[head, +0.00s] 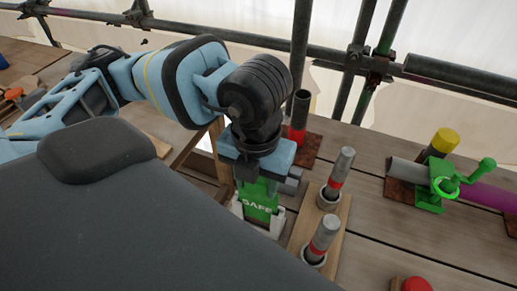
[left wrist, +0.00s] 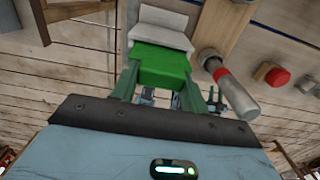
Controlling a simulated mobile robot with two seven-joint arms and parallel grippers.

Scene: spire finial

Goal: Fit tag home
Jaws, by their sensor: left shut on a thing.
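A green tag (head: 260,205) with the word SAFE on it stands upright in the head view, its lower end in or against a white holder (head: 277,222). My left gripper (head: 262,183) is above the holder, pointing down, and is shut on the tag's upper part. In the left wrist view the green tag (left wrist: 160,66) lies between the two fingers of my left gripper (left wrist: 162,88), and the white holder (left wrist: 162,28) is beyond it. How deep the tag sits in the holder cannot be told. My right gripper is not in view.
Two grey pins with red bands (head: 336,178) stand on a wooden board (head: 300,232) right of the holder. A dark tube (head: 299,112) stands behind. A green clamp (head: 436,186) with a handle is at the right. A red button (head: 416,284) is at the front. Scaffold poles run along the back.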

